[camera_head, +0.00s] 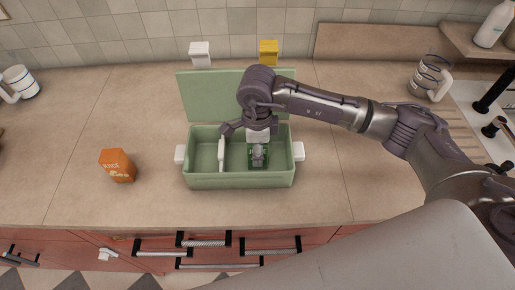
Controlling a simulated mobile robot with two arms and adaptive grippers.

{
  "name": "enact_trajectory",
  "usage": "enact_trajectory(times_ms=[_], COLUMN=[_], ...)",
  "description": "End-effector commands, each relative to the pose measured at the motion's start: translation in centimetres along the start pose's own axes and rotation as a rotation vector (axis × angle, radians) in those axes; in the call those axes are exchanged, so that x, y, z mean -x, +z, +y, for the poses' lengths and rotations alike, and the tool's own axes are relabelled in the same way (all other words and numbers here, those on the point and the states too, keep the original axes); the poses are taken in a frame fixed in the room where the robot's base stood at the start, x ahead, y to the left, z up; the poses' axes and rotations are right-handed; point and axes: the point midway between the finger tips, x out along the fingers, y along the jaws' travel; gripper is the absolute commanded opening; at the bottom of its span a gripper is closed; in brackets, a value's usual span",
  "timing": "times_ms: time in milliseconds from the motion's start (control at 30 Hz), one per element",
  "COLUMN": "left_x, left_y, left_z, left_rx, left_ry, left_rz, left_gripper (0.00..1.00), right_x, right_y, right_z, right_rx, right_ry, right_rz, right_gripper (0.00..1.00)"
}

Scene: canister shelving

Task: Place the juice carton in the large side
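The orange juice carton (117,165) stands on the counter, left of the green lunchbox (240,182). The lunchbox's lid (212,98) is raised at the back. A small green and white item (258,156) is in the larger side. My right gripper (250,130) is over the lunchbox, just above that item, its fingers spread apart. The gripper and arm hide part of the lid and the item's top. My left gripper is not in view.
White mugs (20,82) stand at far left; another mug (430,82) and the sink are at right. The counter between carton and lunchbox is clear.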

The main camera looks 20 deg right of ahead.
Motion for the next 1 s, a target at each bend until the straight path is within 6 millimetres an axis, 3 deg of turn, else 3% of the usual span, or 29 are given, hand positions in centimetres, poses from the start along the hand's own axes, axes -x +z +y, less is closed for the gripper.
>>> enact_trajectory(times_ms=[200,467,533,1000], left_x=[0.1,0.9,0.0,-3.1], left_y=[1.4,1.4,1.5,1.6], left_z=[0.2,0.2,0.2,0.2], left_rx=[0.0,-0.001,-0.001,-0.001], left_ry=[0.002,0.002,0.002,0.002], left_rz=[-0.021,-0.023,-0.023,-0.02], left_gripper=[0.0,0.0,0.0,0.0], right_x=[0.0,0.8,1.2,10.6], right_y=[0.0,0.0,0.1,0.1], right_z=[0.0,0.0,-0.2,-0.1], right_rx=[-0.001,-0.001,0.0,0.0], right_ry=[0.0,0.0,-0.004,-0.004], right_rz=[0.0,0.0,-0.004,-0.003], right_gripper=[0.66,0.66,0.66,0.66])
